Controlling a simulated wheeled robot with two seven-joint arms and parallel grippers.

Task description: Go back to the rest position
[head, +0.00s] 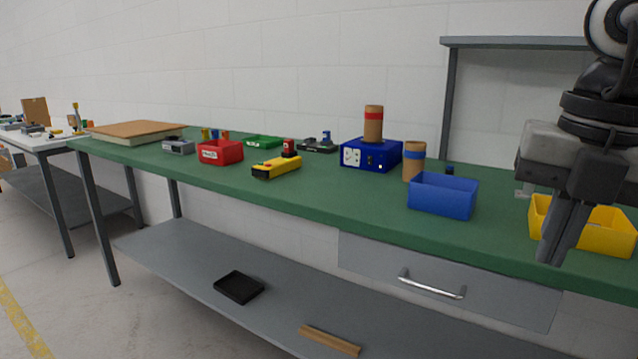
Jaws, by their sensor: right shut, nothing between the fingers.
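My right gripper (556,262) hangs at the right edge of the head view, fingers pointing down. Its fingers are together with nothing between them. It is in front of the yellow bin (606,236) and hides part of it. My left gripper is not in this view. A cardboard cylinder with a red band (373,124) stands upright on the blue box (384,155) with a white front panel.
An open blue bin (443,195) stands near the bench's front edge. A yellow tool (276,167), a red bin (220,151) and a brown board (134,130) lie further left. The lower shelf (200,258) holds a black tray (239,287) and a wooden strip (329,340). Floor at left is clear.

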